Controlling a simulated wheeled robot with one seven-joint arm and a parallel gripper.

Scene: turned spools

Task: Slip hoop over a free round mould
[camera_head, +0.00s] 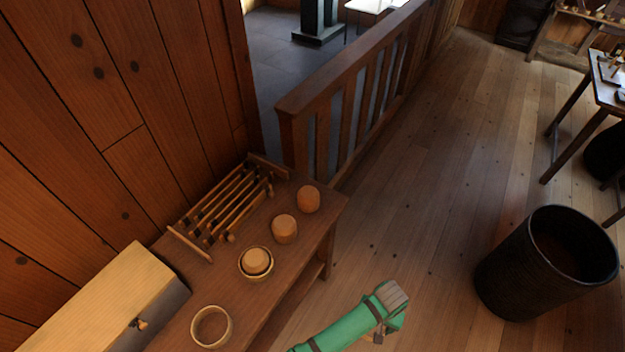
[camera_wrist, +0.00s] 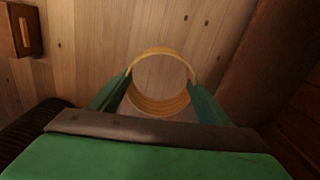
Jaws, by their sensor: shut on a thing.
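My gripper (camera_head: 392,303) is out over the floor, to the right of the bench. In the wrist view my gripper (camera_wrist: 160,80) is shut on a pale wooden hoop (camera_wrist: 162,105), with bare floor showing through it. The held hoop is mostly hidden in the head view. Three round moulds stand on the bench. The far mould (camera_head: 308,199) and the middle mould (camera_head: 284,228) have no hoop around them. The near mould (camera_head: 257,261) has a hoop (camera_head: 243,270) around its base. Another empty hoop (camera_head: 211,327) lies nearer on the bench.
The bench (camera_head: 316,230) runs along the plank wall and holds a rack of rods (camera_head: 222,205). A pale wooden box (camera_head: 105,300) is at lower left. A railing (camera_head: 340,85) stands behind the bench. A black bin (camera_head: 545,265) stands right. Floor between is clear.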

